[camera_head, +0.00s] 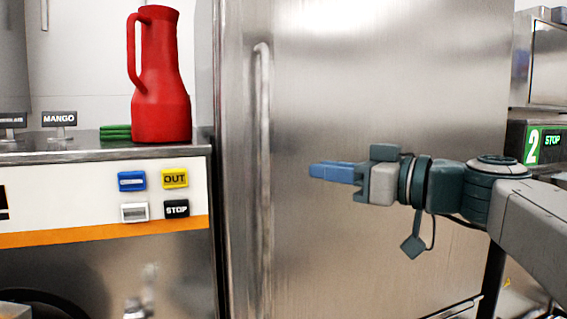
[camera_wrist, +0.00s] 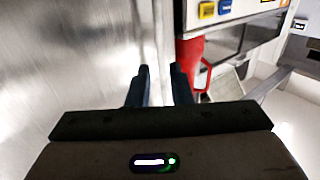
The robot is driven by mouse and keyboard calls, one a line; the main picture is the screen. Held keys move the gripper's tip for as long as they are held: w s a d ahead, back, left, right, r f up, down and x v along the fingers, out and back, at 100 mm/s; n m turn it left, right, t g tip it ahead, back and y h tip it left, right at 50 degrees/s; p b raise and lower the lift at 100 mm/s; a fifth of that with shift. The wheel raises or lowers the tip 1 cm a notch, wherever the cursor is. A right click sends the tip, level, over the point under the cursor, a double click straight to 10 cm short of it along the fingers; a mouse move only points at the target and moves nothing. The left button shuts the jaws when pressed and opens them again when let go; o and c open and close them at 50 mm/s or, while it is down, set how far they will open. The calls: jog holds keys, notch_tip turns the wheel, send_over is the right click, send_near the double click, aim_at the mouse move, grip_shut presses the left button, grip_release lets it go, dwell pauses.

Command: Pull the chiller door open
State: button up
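The chiller door (camera_head: 390,85) is a tall brushed-steel panel filling the middle of the head view. It looks shut. Its long vertical bar handle (camera_head: 262,180) runs down the door's left side. My gripper (camera_head: 316,171) is in front of the door, to the right of the handle, with its blue fingers pointing left towards it. A gap shows between the handle and the fingertips in the head view. In the wrist view the two dark fingers (camera_wrist: 160,70) are apart with nothing clearly between them. The door's steel surface (camera_wrist: 70,60) fills the left of that view.
A counter machine with buttons (camera_head: 153,195) stands left of the chiller. A red jug (camera_head: 160,85) and green items (camera_head: 115,132) sit on its top. Another machine with a green "2" label (camera_head: 533,145) is at the right edge.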

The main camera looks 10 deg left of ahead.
aim_at(265, 163)
jog(key=p+x, duration=0.4)
jog(key=x, duration=0.9)
jog(key=shift+w+a+f, duration=0.1)
jog(key=shift+a, duration=0.1)
jog(key=shift+d, duration=0.1)
grip_shut()
